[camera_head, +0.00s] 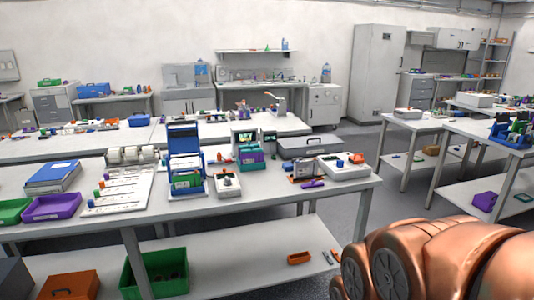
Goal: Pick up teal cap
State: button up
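I cannot pick out a teal cap for certain. A teal block (251,163) sits near the table's middle. My copper-coloured arm fills the lower right corner. My gripper is not in view.
The near table also bears a purple tray (52,207), a blue rack (186,160) and a grey case (312,148). A green bin (154,274) is on its lower shelf. Another table (440,127) stands at the right, with open floor between.

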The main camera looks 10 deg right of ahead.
aim_at(251, 150)
jog(key=z, duration=0.4)
jog(key=k, duration=0.45)
jog(key=z, duration=0.75)
jog(key=i, duration=1.8)
jog(key=u, duration=1)
jog(key=i, duration=1.05)
jog(key=u, duration=1.35)
jog(key=i, duration=0.35)
jog(key=u, duration=0.3)
